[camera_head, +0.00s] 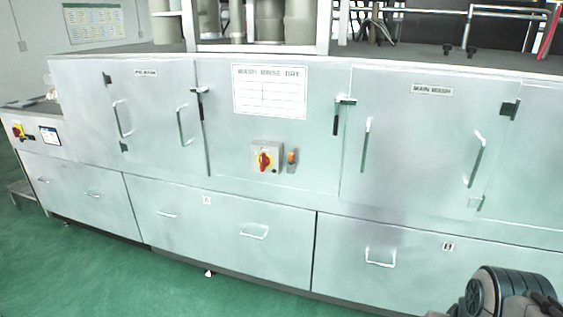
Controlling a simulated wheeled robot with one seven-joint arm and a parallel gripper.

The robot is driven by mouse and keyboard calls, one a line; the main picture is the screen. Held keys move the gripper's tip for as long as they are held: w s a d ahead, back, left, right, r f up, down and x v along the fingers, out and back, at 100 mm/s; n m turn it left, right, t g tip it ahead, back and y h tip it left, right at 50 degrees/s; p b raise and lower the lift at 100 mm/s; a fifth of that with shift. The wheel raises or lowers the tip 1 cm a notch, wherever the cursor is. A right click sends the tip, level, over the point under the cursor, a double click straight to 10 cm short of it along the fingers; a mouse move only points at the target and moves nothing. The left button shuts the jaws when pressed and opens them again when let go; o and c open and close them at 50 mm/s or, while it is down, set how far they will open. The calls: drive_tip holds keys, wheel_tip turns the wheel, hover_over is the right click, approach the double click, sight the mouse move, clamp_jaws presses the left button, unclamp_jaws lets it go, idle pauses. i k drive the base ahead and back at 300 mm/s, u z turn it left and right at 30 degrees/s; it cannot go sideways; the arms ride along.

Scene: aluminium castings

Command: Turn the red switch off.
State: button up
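A red rotary switch (264,161) on a yellow plate sits on a small grey box, fixed to the middle panel of a long metal washing machine (225,160). Its handle looks roughly upright, but it is too small to tell its exact setting. A second red and yellow switch (18,131) is on the machine's far left end, beside a small screen. Part of my arm shows at the bottom right corner, well apart from the middle switch. My gripper's fingers are not in view.
A small orange-topped fitting (291,160) is just right of the middle switch. Door handles (365,144) and latches stick out on both sides. Drawers with handles (255,232) line the lower front. The green floor (110,275) is clear in front.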

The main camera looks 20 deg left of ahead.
sight(264, 161)
drive_tip(key=k, duration=1.2)
drive_tip(key=u, duration=1.15)
drive_tip(key=i, duration=0.75)
drive_tip(key=u, duration=1.05)
drive_tip(key=i, duration=1.4)
drive_tip(key=z, duration=0.45)
drive_tip(key=i, duration=0.95)
drive_tip(key=z, duration=1.4)
drive_tip(key=i, duration=0.4)
drive_tip(key=z, duration=0.4)
